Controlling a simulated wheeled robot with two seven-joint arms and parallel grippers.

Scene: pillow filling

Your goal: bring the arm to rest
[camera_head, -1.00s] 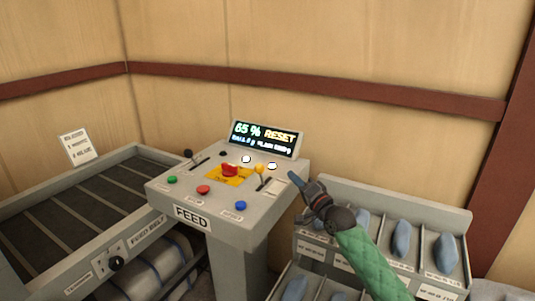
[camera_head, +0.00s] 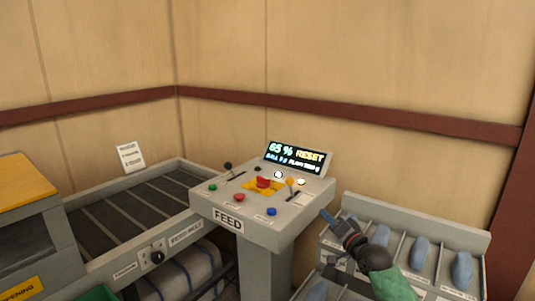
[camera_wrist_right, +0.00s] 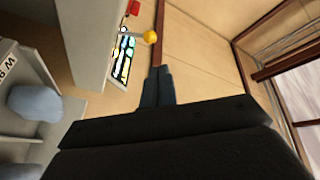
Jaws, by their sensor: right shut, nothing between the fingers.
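My right gripper (camera_head: 328,217) is shut and empty, just off the right front edge of the control console (camera_head: 236,211). In the right wrist view its fingers (camera_wrist_right: 157,88) are together, with nothing between them. The right arm, in a green sleeve, comes in from the lower right. The console carries a red button (camera_head: 263,182), coloured buttons, levers and a lit display (camera_head: 296,155) reading 65 % RESET. My left gripper is not in view. A bit of green at the bottom left edge may be my left sleeve, but I cannot tell.
A compartment rack (camera_head: 345,199) with several blue pieces stands right of the console, under the right arm. A conveyor bed (camera_head: 150,203) runs left of the console, above a striped roll (camera_head: 180,281). A yellow-topped machine (camera_head: 22,180) is at the far left.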

